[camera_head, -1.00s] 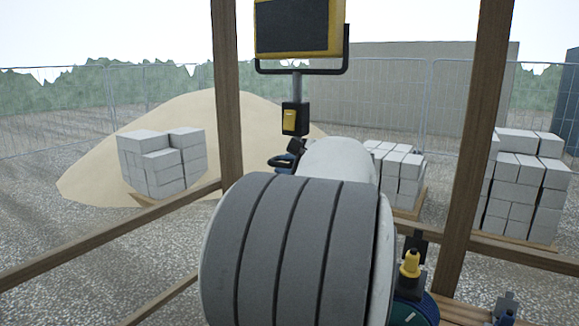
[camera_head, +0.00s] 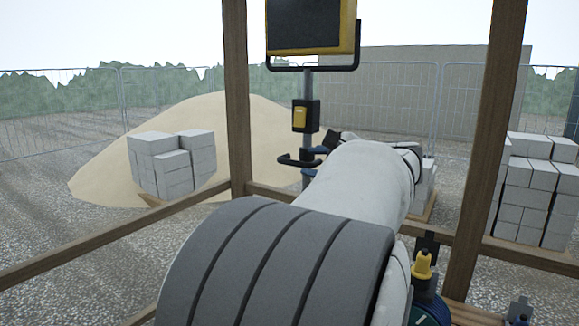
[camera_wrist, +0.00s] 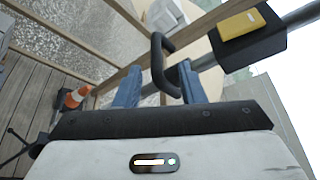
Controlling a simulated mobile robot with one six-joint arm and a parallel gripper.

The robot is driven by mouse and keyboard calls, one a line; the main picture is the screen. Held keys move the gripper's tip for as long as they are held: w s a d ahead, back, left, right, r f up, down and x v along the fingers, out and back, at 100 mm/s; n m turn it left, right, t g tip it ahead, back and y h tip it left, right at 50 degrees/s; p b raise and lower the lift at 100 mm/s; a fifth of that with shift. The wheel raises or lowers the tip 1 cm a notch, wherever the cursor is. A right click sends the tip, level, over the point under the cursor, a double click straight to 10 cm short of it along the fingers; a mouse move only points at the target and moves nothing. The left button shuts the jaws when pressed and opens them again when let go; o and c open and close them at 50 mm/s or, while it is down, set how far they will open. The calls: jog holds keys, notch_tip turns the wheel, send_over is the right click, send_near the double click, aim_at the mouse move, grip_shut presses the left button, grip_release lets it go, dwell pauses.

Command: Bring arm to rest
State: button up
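My gripper (camera_wrist: 159,66) is open, with two blue fingers set apart. A black bent handle (camera_wrist: 157,62) shows between the fingers in the wrist view; no finger visibly touches it. I cannot tell how deep it lies between them. In the head view my gripper (camera_head: 313,161) is small and partly hidden behind my own arm, just right of the black handle (camera_head: 288,160). The handle stands out from a grey post that carries a black box with a yellow switch (camera_head: 300,117) and a dark screen in a yellow frame (camera_head: 308,22).
Wooden posts (camera_head: 236,95) and rails (camera_head: 110,232) frame the opening. Several grey blocks (camera_head: 172,163) stand before a sand heap, more at right. A yellow-topped item (camera_head: 422,265) sits at lower right.

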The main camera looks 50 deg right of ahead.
jog(key=shift+s+r, duration=0.1)
jog(key=shift+s, duration=0.3)
jog(key=shift+a, duration=0.1)
jog(key=w+a+f+n+g+y, duration=0.35)
jog(key=a+f+n, duration=0.3)
jog(key=a, duration=0.55)
jog(key=w+a+f+n+g+y, duration=0.2)
jog(key=a+f+n+g, duration=0.25)
jog(key=a+f, duration=0.55)
jog(key=s+a+f+n+g+h, duration=0.1)
jog(key=s+a+f+n+g, duration=0.1)
jog(key=s+a+f+n, duration=0.3)
jog(key=s+a+f+n+g+h, duration=0.2)
jog(key=s+a+f+n, duration=0.3)
jog(key=a+n, duration=0.5)
jog(key=shift+s+a+f, duration=0.25)
jog(key=shift+a, duration=0.1)
jog(key=shift+d, duration=0.1)
